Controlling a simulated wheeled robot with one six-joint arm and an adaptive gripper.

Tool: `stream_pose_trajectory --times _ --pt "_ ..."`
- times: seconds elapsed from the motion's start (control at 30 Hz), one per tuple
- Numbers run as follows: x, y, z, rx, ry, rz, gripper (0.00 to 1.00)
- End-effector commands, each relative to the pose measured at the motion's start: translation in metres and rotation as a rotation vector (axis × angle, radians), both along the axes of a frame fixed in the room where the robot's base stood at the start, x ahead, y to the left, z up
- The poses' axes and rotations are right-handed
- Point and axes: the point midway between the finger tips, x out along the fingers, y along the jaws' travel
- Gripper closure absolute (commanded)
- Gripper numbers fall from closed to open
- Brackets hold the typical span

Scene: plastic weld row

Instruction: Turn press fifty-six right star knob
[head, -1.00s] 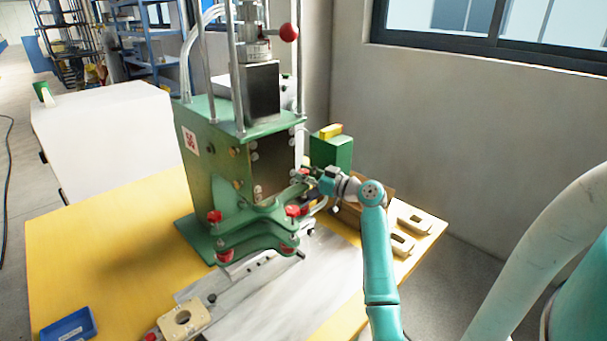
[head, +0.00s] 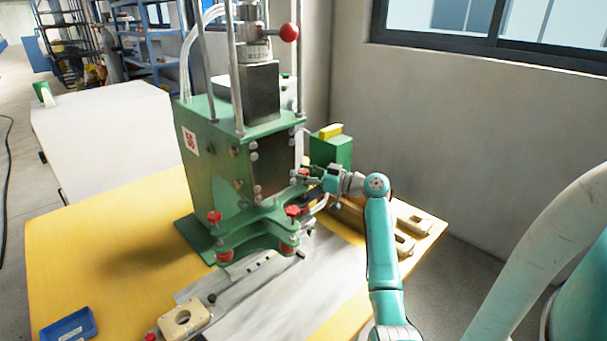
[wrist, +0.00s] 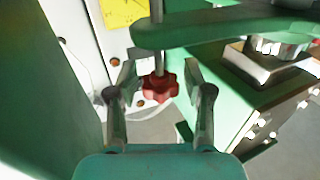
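The green press (head: 215,160) with a red-on-white number label stands on the yellow table. Several red star knobs sit on its green arms. One red star knob (head: 303,172) is at the right side of the press, just beside my gripper (head: 313,177). In the wrist view a red star knob (wrist: 160,88) on a grey stem lies between the two fingers of my gripper (wrist: 160,80). The fingers are apart, with a gap on each side of the knob. In the head view the fingertips are too small to judge contact.
A green box with a yellow top (head: 338,150) stands behind my gripper. Pale blocks (head: 414,222) lie at the table's right edge. A green press arm (wrist: 235,27) crosses above the knob in the wrist view. A blue tray (head: 68,326) lies front left.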

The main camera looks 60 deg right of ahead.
Motion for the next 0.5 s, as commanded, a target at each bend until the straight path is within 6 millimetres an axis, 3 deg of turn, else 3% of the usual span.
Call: stream_pose_trajectory --times 0.33,0.5 --pt "0.0 0.0 0.002 -0.001 -0.001 0.0 0.38" --pt "0.0 0.0 0.021 -0.005 -0.004 0.0 0.38"
